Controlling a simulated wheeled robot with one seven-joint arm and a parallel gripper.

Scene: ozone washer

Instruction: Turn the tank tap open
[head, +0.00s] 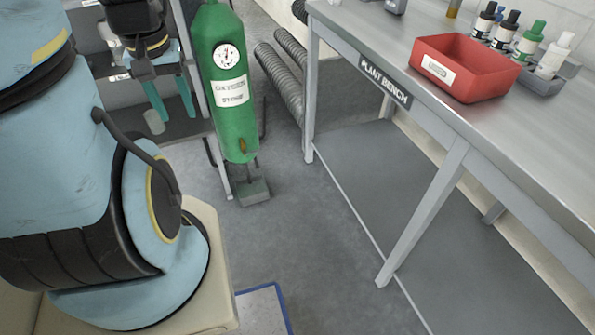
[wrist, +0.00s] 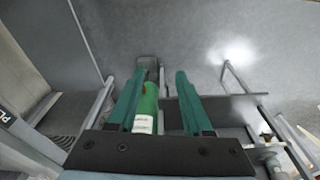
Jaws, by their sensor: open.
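My gripper (head: 174,108) is open and empty, its two teal fingers pointing down at the upper left of the head view. The wrist view shows the fingers (wrist: 160,88) apart. A green oxygen tank (head: 229,112) with a round white gauge (head: 227,57) and a label stands just right of my gripper in the head view. In the wrist view the tank (wrist: 148,104) shows beside and partly behind the left finger. A small brass-coloured piece (head: 242,146) is low on the tank. I cannot tell whether it is the tap. No tap is clearly seen between the fingers.
A grey rack shelf (head: 185,128) lies below my gripper, with a small pale cylinder (head: 154,122) on it. Ribbed hoses (head: 278,85) stand behind the tank. The plant bench (head: 385,50) at right carries a red bin (head: 465,66) and bottles. The middle floor is clear.

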